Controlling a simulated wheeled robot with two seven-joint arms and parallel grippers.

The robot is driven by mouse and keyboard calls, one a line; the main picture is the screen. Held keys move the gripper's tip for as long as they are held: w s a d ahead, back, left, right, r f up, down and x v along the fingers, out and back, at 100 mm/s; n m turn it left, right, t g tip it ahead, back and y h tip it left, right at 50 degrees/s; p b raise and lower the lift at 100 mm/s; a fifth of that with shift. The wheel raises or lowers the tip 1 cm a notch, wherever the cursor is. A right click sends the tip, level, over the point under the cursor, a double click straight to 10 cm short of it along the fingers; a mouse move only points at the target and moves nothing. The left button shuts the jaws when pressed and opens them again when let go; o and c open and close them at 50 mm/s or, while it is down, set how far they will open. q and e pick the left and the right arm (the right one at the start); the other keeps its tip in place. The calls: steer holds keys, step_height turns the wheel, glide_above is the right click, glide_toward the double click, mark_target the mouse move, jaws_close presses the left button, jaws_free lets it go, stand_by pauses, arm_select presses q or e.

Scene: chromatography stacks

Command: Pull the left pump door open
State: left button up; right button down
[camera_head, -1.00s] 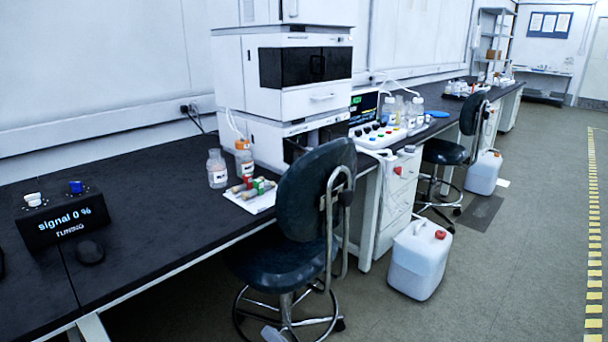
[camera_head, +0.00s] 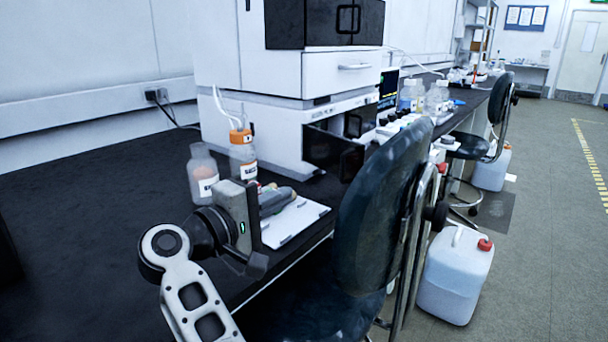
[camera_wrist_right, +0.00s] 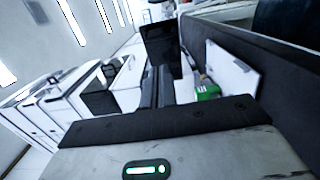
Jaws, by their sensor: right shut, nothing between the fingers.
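The white chromatography stack (camera_head: 285,125) stands on the bench. The left pump door (camera_head: 328,150) is a dark panel low on its front; it appears to stand out at an angle, its right part close to the chair back. In the right wrist view the dark door (camera_wrist_right: 160,45) rises just beyond the fingertips. My right gripper (camera_head: 284,198) is shut and empty, over the small white tray in front of the stack. Its closed fingers (camera_wrist_right: 157,78) point toward the door; I cannot tell whether they touch it. My left gripper is not in view.
A white tray (camera_head: 300,222) lies by the bench edge. A dark chair (camera_head: 380,230) stands close on the right. A white canister (camera_head: 450,280) is on the floor.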

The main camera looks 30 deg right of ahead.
mark_target(341, 171)
arm_select(q)
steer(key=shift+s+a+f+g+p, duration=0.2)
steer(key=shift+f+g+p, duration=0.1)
steer(key=shift+p, duration=0.25)
arm_select(e)
steer(key=x, duration=1.3)
steer(key=shift+d+f, duration=0.15)
steer(key=shift+d, duration=0.3)
